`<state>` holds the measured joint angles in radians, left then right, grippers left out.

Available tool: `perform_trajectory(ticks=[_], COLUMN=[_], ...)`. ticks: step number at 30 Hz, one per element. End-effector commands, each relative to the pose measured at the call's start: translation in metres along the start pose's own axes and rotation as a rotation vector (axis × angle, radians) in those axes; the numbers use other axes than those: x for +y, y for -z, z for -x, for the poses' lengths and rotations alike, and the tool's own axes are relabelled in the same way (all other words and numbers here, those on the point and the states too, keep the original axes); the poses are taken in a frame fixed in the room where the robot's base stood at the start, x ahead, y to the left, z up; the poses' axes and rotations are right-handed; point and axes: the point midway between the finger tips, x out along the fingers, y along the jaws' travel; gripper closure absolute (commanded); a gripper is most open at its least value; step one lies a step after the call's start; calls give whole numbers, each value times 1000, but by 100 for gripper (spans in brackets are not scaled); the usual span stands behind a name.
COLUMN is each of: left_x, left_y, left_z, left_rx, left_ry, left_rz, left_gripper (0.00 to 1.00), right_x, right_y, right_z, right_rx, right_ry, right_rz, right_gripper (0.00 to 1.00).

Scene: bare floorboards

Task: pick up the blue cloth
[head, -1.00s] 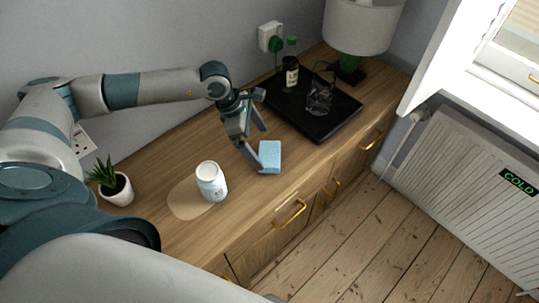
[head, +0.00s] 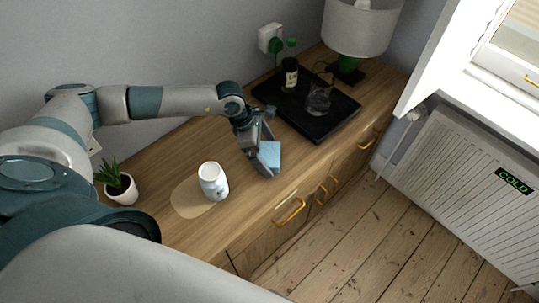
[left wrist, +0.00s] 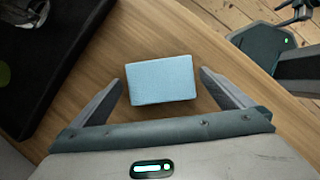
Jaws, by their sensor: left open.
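The blue cloth (head: 272,152) is a light-blue folded block lying on the wooden sideboard, partly hidden by my left gripper in the head view. In the left wrist view the cloth (left wrist: 161,80) lies flat, just beyond and between the two spread fingers. My left gripper (head: 268,168) is open and close over the cloth; in the left wrist view its fingertips (left wrist: 160,76) stand on either side of it with gaps. I cannot tell its exact height above the wood. My right gripper shows at the top right of the left wrist view (left wrist: 296,12), only in part.
A potted plant (head: 121,188) is further left. A black tray (head: 300,118) holds a dark bottle (head: 289,75) and a glass (head: 318,98). A lamp (head: 358,28) stands behind.

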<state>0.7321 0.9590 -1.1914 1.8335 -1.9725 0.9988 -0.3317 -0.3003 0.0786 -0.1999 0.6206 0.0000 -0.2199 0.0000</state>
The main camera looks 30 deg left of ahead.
Motion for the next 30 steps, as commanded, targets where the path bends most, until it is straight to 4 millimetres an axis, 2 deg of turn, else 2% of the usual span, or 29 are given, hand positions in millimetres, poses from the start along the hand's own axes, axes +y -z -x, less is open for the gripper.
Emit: perform_trajectory(ticks=[4, 9, 22, 26, 30], left_x=[0, 0, 0, 1, 1], left_y=[0, 0, -2, -5, -13], left_z=[0, 0, 4, 12, 29], left_rx=[0, 0, -1, -2, -3], left_ry=[0, 0, 0, -1, -3], left_rz=[0, 0, -1, -1, -3], left_gripper=[0, 40, 40, 40, 40], right_x=[0, 1, 2, 2, 2], right_y=[0, 0, -1, -2, -3], right_z=[0, 0, -3, -10, -21], right_rx=[0, 0, -1, -1, -1], right_ry=[0, -1, -2, -2, -2], right_rz=[0, 1, 1, 1, 1], right_gripper=[30, 30, 30, 30, 30])
